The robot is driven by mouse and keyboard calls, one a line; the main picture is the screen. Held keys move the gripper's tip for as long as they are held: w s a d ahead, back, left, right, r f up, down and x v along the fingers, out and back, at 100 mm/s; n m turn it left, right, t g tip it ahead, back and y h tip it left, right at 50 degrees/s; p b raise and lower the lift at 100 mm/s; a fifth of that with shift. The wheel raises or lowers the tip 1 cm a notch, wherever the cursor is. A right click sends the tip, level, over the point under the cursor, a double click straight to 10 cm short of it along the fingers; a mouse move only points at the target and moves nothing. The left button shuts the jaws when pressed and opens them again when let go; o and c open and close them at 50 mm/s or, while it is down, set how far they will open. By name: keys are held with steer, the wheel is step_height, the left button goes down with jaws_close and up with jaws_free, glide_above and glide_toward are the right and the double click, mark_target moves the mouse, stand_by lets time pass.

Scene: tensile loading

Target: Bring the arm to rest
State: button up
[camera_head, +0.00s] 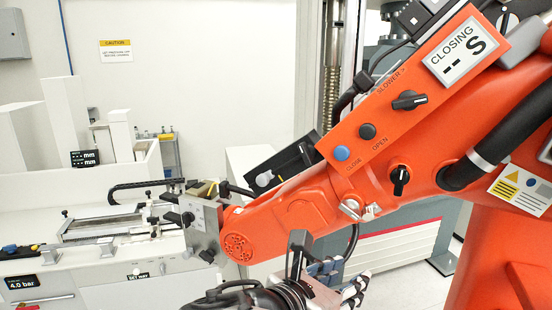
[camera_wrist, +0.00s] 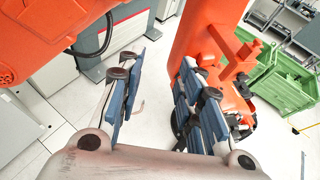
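My gripper (camera_head: 340,278) is low in the middle of the head view, in front of and below a large orange machine arm (camera_head: 300,205). In the wrist view my gripper (camera_wrist: 160,100) shows two blue-padded fingers spread well apart. Only pale floor and a small thin hook-like item show between them, so it is open and empty. My dark wrist shows at the bottom edge of the head view. The orange arm carries a panel with a blue button, a dark button, knobs and a display (camera_head: 460,55) reading "CLOSING -- S".
A white bench machine (camera_head: 110,265) with a "4.0 bar" display stands at left. A metal block (camera_head: 203,228) sits at the orange arm's end. In the wrist view, orange structure (camera_wrist: 200,40) rises close beyond the right finger, and a green crate (camera_wrist: 285,80) stands right. Floor shows between.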

steer(key=s+d+f+m+g+y+b, duration=0.1)
steer(key=s+d+f+m+g+b, duration=0.15)
steer(key=s+f+m+b, duration=0.35)
steer(key=s+d+f+m+g+y+b, duration=0.1)
steer(key=d+f+m+g+y, duration=0.15)
steer(key=f, duration=0.55)
steer(key=s+d+f+m+g+b, duration=0.1)
steer(key=s+d+f+m+b, duration=0.25)
steer(key=f+m, duration=0.25)
steer(key=s+a+f+m+y+b, duration=0.2)
steer(key=f+m+y+b, duration=0.1)
steer(key=f+m+b, duration=0.1)
steer(key=s+a+f+m+t+y+b, duration=0.1)
steer(key=s+a+f+m+y+b, duration=0.1)
steer(key=f+m+b, duration=0.3)
steer(key=a+f+m+y, duration=0.1)
steer(key=m, duration=0.2)
steer(key=shift+s+f+m, duration=0.2)
steer(key=shift+f+m, duration=0.05)
steer(key=shift+m, duration=0.1)
